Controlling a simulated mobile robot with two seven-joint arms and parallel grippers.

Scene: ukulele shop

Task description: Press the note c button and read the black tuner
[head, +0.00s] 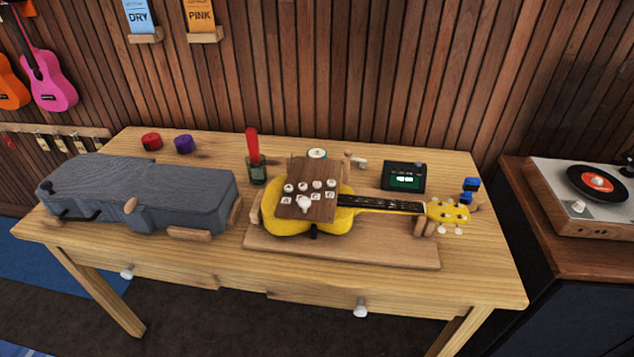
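The black tuner (390,169) stands at the back right of the wooden table. Its green screen shows white marks that are too small to read. A dark wooden board (321,174) sits over the body of the yellow ukulele (280,220). It carries a row of several round white buttons (317,184) with small white letter tiles below them. The letters are too small to tell which button is note c. A larger white piece (303,204) sits at the board's front. Neither of my grippers is in view.
A grey case (150,190) fills the table's left. The ukulele rests on a wooden base board (380,248). A green holder with a red stick (252,145) stands behind left of it. Red (151,141) and purple (184,144) round items lie at the back. A record player (580,195) stands right.

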